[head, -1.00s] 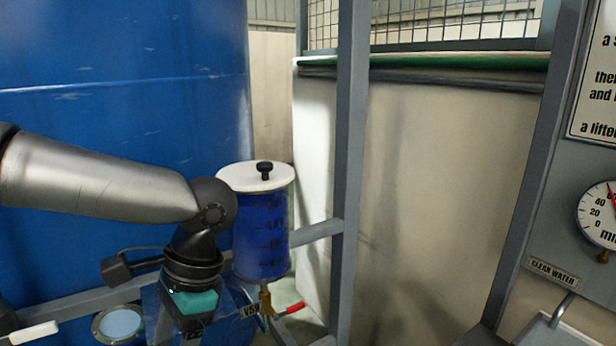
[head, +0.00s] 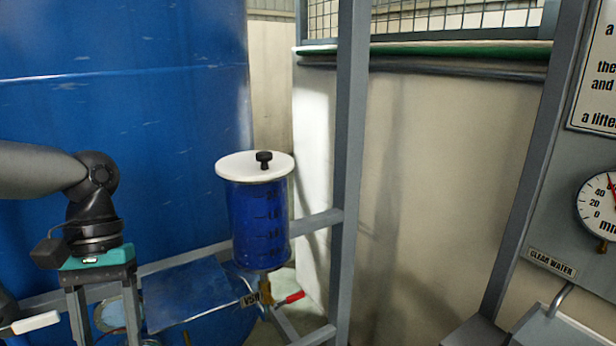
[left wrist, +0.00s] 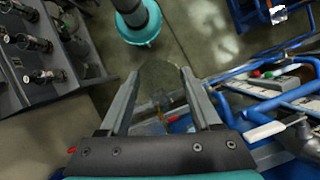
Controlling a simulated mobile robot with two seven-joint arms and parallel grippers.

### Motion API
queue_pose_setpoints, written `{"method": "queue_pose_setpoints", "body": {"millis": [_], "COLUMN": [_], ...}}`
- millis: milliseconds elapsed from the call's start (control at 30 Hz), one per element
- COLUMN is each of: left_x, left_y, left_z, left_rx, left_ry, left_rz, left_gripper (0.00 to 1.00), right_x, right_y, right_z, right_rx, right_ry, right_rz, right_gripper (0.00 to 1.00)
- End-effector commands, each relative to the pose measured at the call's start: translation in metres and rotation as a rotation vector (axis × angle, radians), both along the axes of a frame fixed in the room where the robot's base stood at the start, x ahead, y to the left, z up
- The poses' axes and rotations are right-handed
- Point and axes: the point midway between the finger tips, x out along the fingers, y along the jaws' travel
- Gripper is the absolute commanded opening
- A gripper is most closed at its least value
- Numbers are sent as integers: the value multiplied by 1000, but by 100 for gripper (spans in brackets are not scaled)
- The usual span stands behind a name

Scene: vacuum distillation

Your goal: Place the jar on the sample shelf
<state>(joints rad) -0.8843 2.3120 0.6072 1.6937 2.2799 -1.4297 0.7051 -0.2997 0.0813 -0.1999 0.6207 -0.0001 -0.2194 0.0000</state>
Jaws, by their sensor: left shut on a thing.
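My left gripper (head: 104,318) hangs pointing down at the lower left of the head view, left of a flat blue plate (head: 188,292) that may be the sample shelf. In the left wrist view the gripper (left wrist: 160,78) has its two grey fingers set apart, with a faint, clear rounded thing, apparently the jar (left wrist: 160,73), between the tips. The jar is hard to make out, and I cannot tell it in the head view. My right gripper is not in view.
A blue graduated vessel (head: 259,222) with a white lid stands right of the plate, with a red-handled valve (head: 290,298) below it. A grey frame post (head: 347,170) rises beside it. A large blue tank (head: 120,90) fills the back left.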

Motion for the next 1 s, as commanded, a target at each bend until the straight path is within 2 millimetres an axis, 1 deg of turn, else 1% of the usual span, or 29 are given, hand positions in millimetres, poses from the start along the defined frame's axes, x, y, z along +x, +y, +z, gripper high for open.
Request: {"method": "queue_pose_setpoints", "body": {"millis": [33, 100, 200, 300, 400, 500, 567, 700, 800, 1000], "left_x": [-1, -7, -19, -33, -48, -60, -67, -79, -84, -85], "left_y": [20, 46, 78, 102, 119, 129, 133, 131, 127, 127], "left_z": [8, 15, 22, 23, 19, 12, 5, -13, -23, -25], "left_rx": [-4, -6, -7, -8, -9, -9, -9, -12, -10, -6], "left_ry": [-6, -7, -7, -5, -4, -5, -3, -4, -1, -4], "left_rz": [57, 125, 220, 302, 371, 427, 453, 498, 509, 513], "left_gripper": [0, 0, 0, 0, 0, 0, 0, 0, 0, 0], "right_x": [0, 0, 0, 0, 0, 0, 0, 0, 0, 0], "right_y": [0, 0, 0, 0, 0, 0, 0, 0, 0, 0], "right_z": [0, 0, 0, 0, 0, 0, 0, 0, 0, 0], "right_rx": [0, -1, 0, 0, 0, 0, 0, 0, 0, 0], "right_ry": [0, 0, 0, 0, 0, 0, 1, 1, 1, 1], "right_rz": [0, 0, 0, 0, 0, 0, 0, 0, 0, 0], "right_gripper": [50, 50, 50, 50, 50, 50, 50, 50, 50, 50]}}
